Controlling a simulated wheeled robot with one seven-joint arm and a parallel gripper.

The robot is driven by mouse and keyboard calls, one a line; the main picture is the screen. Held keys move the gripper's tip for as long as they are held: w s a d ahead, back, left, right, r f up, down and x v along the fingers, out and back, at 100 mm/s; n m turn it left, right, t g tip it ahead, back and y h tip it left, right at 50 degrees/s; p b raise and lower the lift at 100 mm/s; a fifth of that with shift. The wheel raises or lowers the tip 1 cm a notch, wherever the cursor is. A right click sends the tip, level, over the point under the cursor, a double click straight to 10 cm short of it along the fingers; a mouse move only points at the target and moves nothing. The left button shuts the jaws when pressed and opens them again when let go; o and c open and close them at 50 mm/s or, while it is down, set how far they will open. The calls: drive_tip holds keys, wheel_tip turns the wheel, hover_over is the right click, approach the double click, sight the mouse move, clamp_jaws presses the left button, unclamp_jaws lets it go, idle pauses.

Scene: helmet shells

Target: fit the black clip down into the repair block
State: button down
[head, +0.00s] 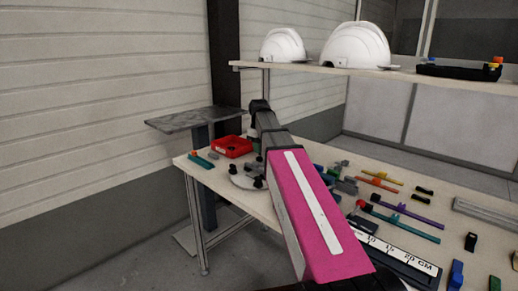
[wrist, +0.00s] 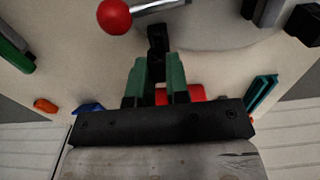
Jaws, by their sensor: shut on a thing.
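My gripper (wrist: 158,62) shows in the wrist view with its two green fingers close together. They are shut on the small black clip (wrist: 157,37), whose end stands out past the fingertips. The clip is over or near a pale round plate (wrist: 215,35); I cannot tell whether it touches anything below. I cannot pick out the repair block with certainty. In the head view, my pink arm hides the gripper and the clip. The round plate (head: 241,182) with dark fittings shows there beside my arm.
A red-knobbed metal lever (wrist: 113,16) is close to the fingertips. Dark blocks (wrist: 268,12) stand at the upper right. In the head view, a red tray (head: 232,152) is at the table's far left, coloured tools (head: 405,218) lie at right, and white helmets (head: 355,47) sit on a shelf.

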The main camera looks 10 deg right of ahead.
drive_tip(key=shift+f, duration=1.15)
drive_tip(key=c, duration=1)
unclamp_jaws()
drive_tip(key=shift+c, duration=0.2)
drive_tip(key=shift+r, duration=0.1)
wheel_tip(320, 180, up, 11)
drive_tip(key=shift+f, duration=0.2)
